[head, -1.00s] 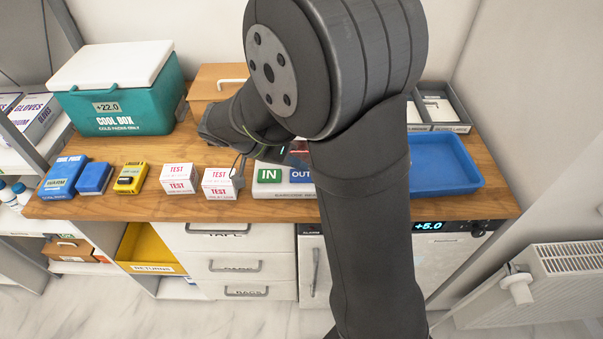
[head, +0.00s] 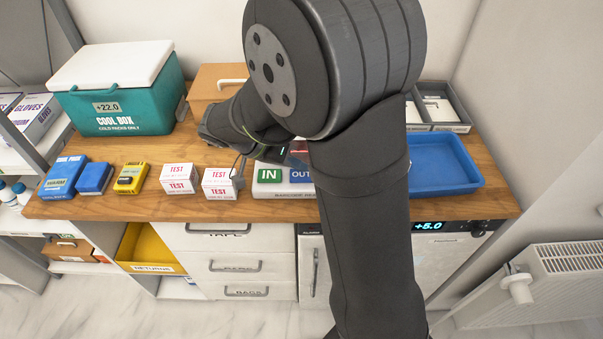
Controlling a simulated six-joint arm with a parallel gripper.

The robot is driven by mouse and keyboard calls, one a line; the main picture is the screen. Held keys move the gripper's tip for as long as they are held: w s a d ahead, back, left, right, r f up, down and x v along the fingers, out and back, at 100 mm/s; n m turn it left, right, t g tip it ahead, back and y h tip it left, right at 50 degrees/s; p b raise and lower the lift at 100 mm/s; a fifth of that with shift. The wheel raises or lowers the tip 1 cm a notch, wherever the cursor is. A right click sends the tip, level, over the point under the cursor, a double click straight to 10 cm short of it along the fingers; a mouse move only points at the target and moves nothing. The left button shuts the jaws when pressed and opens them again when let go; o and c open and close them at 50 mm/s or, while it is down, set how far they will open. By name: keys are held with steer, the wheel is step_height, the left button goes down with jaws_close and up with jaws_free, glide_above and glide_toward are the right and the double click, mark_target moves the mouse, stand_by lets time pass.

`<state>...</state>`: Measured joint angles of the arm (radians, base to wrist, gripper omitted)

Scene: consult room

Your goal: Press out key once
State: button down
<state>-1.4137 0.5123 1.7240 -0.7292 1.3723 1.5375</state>
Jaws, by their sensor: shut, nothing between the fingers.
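The barcode reader (head: 268,191) is a low white unit on the wooden counter. Its green IN key (head: 269,176) shows clearly. Its blue OUT key (head: 301,176) shows only in part, because my arm covers its right side. A small dark display with a lit mark (head: 283,152) sits behind the keys and is partly covered too. My wrist is above and behind the reader. Contact with the OUT key cannot be seen.
Two white TEST boxes (head: 179,178) stand left of the reader, with a small grey part and cable beside the nearer one. A yellow device (head: 130,177), blue packs (head: 94,178) and a teal cool box (head: 118,105) are farther left. A blue tray (head: 447,187) lies right.

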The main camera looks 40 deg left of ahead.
steer(key=shift+f, duration=0.35)
steer(key=shift+f, duration=0.5)
stand_by(0.7)
steer(key=shift+r, duration=0.95)
steer(key=shift+r, duration=2.5)
steer(key=shift+f, duration=0.1)
step_height(320, 180, up, 4)
